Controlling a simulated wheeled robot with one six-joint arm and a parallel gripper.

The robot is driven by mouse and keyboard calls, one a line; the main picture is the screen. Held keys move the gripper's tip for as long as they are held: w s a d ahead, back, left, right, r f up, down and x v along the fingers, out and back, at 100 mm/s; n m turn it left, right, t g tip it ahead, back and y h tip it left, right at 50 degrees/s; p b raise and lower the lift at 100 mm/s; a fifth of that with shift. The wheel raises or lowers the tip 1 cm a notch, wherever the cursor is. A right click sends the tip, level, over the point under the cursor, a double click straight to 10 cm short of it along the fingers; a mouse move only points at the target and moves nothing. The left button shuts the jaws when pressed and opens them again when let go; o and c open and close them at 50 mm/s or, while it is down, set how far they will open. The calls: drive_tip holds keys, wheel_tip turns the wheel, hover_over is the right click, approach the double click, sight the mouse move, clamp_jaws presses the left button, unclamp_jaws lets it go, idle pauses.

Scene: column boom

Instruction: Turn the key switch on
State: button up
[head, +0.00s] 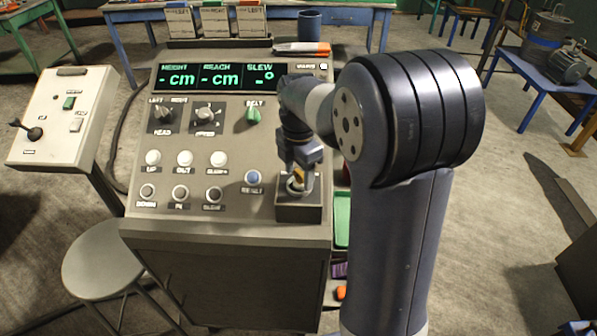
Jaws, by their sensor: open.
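The key switch (298,208) is a small dark raised box at the lower right of the sloping console panel. A small yellow-orange part (299,175), which looks like the key, shows on top of it, between my fingers. My gripper (299,184) points down over the switch, its fingers open on either side of that part. I cannot tell if they touch it. My gripper and wrist hide part of the key, so its turned angle is unclear.
The console (220,225) has several knobs and buttons, including a blue button (252,177) left of the switch and a green knob (254,115) above. Its display (215,78) shows dashes. A side panel (62,115) and stool (103,258) stand left.

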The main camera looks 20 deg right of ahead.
drive_tip(key=shift+f, duration=0.2)
drive_tip(key=c, duration=1)
